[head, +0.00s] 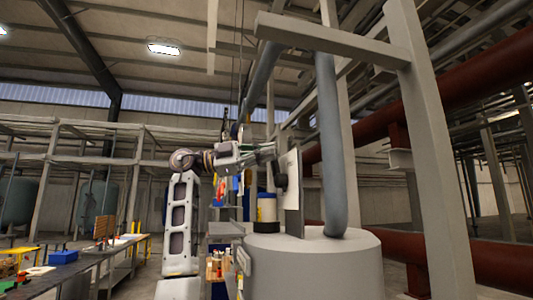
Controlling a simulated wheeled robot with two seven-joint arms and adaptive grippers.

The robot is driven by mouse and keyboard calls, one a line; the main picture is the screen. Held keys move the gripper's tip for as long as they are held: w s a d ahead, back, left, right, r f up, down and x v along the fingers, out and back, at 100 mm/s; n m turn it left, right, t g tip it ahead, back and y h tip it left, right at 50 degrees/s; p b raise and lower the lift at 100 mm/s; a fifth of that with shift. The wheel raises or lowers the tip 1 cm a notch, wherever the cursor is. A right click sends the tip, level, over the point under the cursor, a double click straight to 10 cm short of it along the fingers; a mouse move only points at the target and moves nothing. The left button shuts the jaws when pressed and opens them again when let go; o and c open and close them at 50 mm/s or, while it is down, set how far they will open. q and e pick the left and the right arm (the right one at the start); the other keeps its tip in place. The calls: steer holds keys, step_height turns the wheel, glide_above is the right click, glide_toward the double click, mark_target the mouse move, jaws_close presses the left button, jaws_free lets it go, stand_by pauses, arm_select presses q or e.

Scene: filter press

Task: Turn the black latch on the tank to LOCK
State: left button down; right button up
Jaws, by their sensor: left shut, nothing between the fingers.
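A grey cylindrical tank (315,268) stands in the lower middle of the head view. A pale upright panel (293,190) rises from its top, seen nearly edge-on. A small black part, which looks like the latch (281,181), sits on the left face of this panel. Its lettering and exact angle are too small to read. My left gripper (272,152) reaches in from the left, fingers shut and empty, just above and left of the black part. I cannot tell whether its tips touch the panel. My right gripper is out of view.
A thick grey pipe (331,150) rises from the tank top right of the panel. A steel post (433,170) stands at right, and a cluttered workbench (75,262) at lower left.

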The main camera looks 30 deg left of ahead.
arm_select(q)
steer(key=shift+w+a+n, duration=0.15)
steer(key=shift+n, duration=0.25)
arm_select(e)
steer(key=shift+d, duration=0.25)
arm_select(q)
steer(key=shift+w+a, duration=0.1)
steer(key=w+a+f+n+t, duration=0.1)
steer(key=n, duration=0.2)
steer(key=w+a+f+n+t+p, duration=0.1)
steer(key=a+f+n, duration=0.1)
steer(key=n, duration=0.1)
steer(key=w+a+f+n+t+p, duration=0.1)
steer(key=w+n+t, duration=0.1)
steer(key=n, duration=0.1)
steer(key=shift+a+f+n+y, duration=0.2)
steer(key=shift+a+n+y, duration=0.1)
steer(key=shift+a+y, duration=0.1)
steer(key=shift+d, duration=0.1)
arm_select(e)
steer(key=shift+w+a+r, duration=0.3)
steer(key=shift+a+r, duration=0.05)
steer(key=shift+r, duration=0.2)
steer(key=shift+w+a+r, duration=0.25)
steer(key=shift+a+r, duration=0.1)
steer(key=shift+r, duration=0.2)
arm_select(q)
steer(key=shift+s, duration=0.1)
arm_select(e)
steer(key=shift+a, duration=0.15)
